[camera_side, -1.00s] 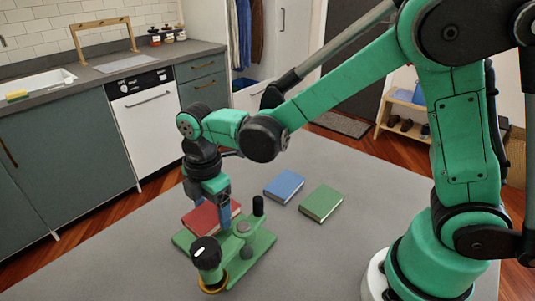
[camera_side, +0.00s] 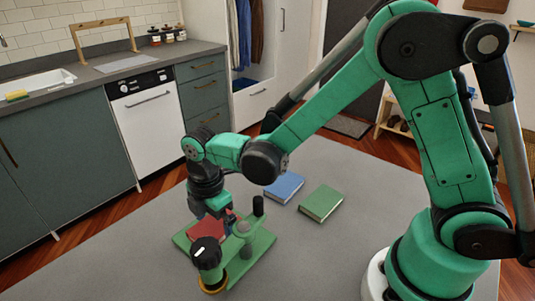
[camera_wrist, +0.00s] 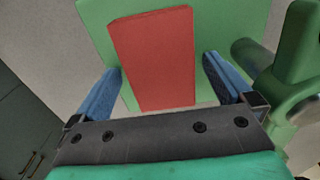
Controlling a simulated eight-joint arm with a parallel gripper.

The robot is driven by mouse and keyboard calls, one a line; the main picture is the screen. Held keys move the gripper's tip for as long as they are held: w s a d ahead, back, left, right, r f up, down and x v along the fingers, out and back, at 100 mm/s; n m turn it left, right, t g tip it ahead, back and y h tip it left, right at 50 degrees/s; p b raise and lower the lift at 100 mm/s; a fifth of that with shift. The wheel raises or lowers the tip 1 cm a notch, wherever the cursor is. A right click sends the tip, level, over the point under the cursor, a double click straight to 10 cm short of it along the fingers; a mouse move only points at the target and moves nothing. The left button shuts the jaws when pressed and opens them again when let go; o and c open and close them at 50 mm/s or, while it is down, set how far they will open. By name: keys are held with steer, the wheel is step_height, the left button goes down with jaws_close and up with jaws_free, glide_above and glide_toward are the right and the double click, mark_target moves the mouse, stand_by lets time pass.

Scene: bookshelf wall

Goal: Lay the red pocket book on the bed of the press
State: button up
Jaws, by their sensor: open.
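The red pocket book (camera_side: 207,229) lies on the green bed of the press (camera_side: 262,243), partly hidden by my gripper and the press's black-knobbed post in the side view. In the wrist view the red book (camera_wrist: 155,58) lies flat over the green bed (camera_wrist: 98,14), which shows past its far end and sides. My gripper (camera_wrist: 163,66) is open, its blue fingers on either side of the book with a gap on each side. In the side view my gripper (camera_side: 216,208) is low over the bed, its fingertips mostly hidden.
The press's upright post with a black knob (camera_side: 206,252) and a shorter black-topped post (camera_side: 258,206) stand close to my gripper. A blue book (camera_side: 284,187) and a green book (camera_side: 321,203) lie behind to the right. The grey table is clear at left.

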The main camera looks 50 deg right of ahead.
mark_target(215, 224)
step_height(215, 224, up, 12)
steer(key=s+d+m+t, duration=0.6)
steer(key=d+m, duration=0.4)
steer(key=m, duration=0.8)
steer(key=shift+s+d+t, duration=0.15)
steer(key=shift+s+t, duration=0.1)
steer(key=shift+t, duration=0.35)
